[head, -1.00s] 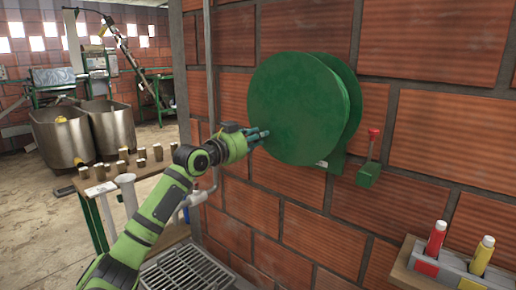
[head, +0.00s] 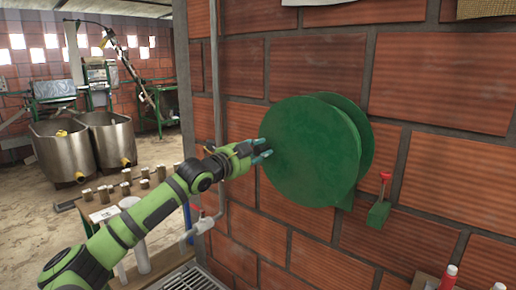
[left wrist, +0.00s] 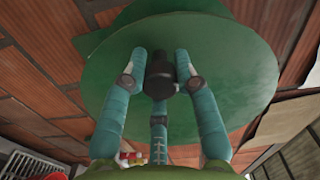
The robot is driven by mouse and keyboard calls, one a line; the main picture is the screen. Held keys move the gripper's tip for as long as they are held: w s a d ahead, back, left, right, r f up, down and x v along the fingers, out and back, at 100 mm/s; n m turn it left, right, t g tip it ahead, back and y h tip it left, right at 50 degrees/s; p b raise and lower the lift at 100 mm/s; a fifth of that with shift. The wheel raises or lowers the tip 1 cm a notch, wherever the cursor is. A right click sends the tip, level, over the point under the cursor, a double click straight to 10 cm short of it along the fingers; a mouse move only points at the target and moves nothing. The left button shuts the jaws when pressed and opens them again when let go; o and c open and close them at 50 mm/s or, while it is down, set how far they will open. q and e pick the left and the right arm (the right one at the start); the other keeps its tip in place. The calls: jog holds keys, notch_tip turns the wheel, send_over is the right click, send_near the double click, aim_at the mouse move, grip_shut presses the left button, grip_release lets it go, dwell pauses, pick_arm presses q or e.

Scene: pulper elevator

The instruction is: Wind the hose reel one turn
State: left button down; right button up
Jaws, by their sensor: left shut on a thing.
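The hose reel (head: 315,150) is a large green drum with round side discs, mounted on the brick wall in the head view. My left gripper (head: 262,156) is at the left part of its front disc. In the left wrist view, the three teal fingers of my left gripper (left wrist: 160,85) are closed around a dark knob (left wrist: 159,68) that stands out from the green disc (left wrist: 225,75). The knob is hidden behind the fingers in the head view. No hose can be made out. My right gripper is not in view.
A green box (head: 379,214) with a red-topped lever (head: 384,179) is on the wall right of the reel. A grey pipe (head: 217,80) runs down the wall on the left. A red bottle (head: 449,278) shows at the lower right. Metal tanks (head: 65,150) stand far left.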

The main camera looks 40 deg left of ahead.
pick_arm(q)
jog(key=shift+r, duration=0.35)
jog(key=c, duration=0.9)
grip_release()
jog(key=shift+d+f, duration=0.1)
jog(key=shift+c, duration=0.2)
jog(key=shift+s+f, duration=0.1)
jog(key=shift+s, duration=0.3)
jog(key=s, duration=0.4)
jog(key=shift+s+a, duration=0.1)
jog(key=shift+a, duration=0.15)
jog(key=shift+s+a, duration=0.25)
jog(key=shift+s, duration=0.5)
jog(key=shift+s+d, duration=0.2)
jog(key=shift+s, duration=0.3)
